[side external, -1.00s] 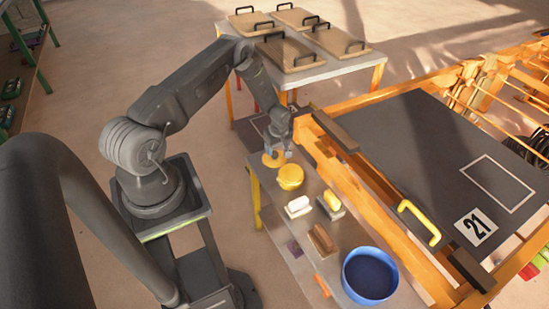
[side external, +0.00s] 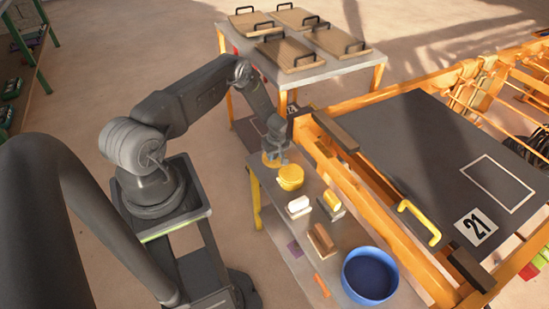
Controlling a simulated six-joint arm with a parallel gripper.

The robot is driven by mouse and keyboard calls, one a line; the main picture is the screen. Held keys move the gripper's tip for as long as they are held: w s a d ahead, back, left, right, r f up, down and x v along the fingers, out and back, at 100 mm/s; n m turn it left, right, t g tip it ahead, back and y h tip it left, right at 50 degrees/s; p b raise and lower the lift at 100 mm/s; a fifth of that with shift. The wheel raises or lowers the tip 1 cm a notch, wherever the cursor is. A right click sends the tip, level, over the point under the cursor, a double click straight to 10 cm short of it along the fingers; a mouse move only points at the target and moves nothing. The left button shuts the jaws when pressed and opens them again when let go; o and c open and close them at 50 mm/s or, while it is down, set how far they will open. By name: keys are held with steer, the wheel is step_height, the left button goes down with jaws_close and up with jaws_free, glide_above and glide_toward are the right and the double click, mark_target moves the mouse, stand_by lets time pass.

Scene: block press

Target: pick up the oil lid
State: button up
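A flat yellow round piece (side external: 267,162), which looks like the oil lid, is at the far end of the narrow grey bench, beneath my gripper. Just in front of it stands a round yellow pot (side external: 290,178). My gripper (side external: 275,155) points down over the flat yellow piece and partly covers it. Its fingers are too small to make out, so I cannot tell whether they are open or touch the piece.
On the bench (side external: 276,219) are a white-topped block (side external: 299,204), a yellow-topped block (side external: 332,201), a brown block (side external: 321,238) and a blue bowl (side external: 370,275). An orange frame (side external: 360,180) runs along its right side. A table (side external: 300,72) with several handled boards stands behind.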

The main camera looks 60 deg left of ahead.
steer(key=c, duration=0.4)
steer(key=shift+c, duration=0.2)
